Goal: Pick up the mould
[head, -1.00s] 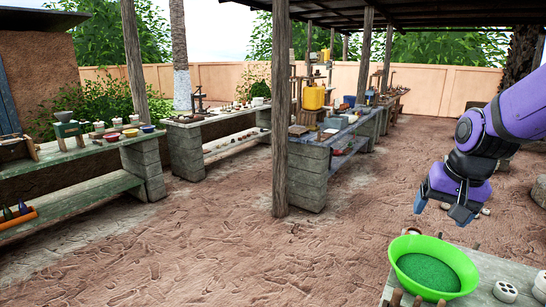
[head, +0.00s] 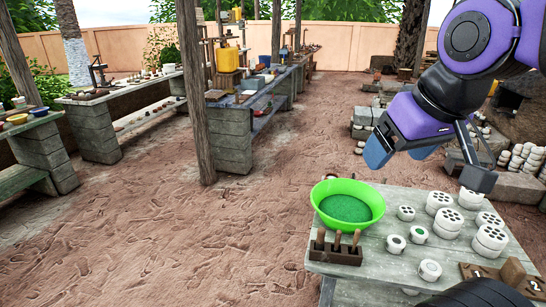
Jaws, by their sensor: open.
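I cannot tell for certain which thing is the mould. The near table (head: 385,265) holds several white round blocks, some with dark holes in the top, such as a tall stack (head: 448,222) and another stack (head: 490,238). Smaller white pieces with green centres, such as one small round piece (head: 396,243), stand in front of them. My gripper (head: 428,165) is open and empty, in the air above the table's far side, apart from everything on it. The jaws are spread wide.
A green bowl (head: 348,205) and a dark wooden rack (head: 336,252) with several handles stand at the table's left. A numbered wooden board (head: 490,272) lies at the front right. Benches (head: 240,125) and a post (head: 193,90) stand beyond open ground.

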